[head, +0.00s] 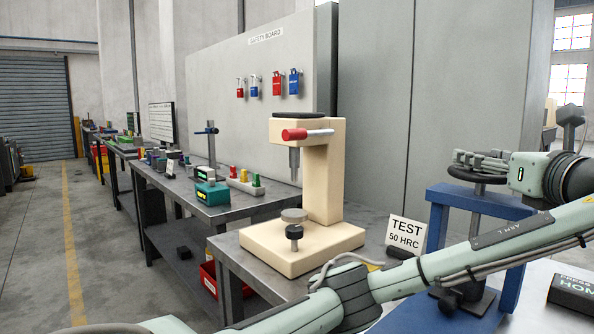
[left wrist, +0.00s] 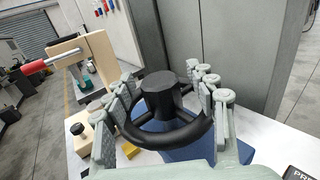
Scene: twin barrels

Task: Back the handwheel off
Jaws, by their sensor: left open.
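A black handwheel (head: 474,177) sits on top of a blue frame (head: 440,200) at the right of the head view, partly covered by my left gripper (head: 470,158). In the left wrist view the handwheel (left wrist: 196,132) fills the middle, with a dark hub, spokes and a round rim. My left gripper (left wrist: 160,72) is open, its grey fingers on either side of the hub and over the rim. I cannot tell whether the fingers touch the wheel. My right gripper is not in view.
A cream hardness tester (head: 325,180) with a red-ended lever (head: 295,134) stands on a bench left of the frame. A sign (head: 406,232) reads "TEST 50 HRC". A dark labelled block (head: 572,293) lies at lower right. Grey panels stand behind.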

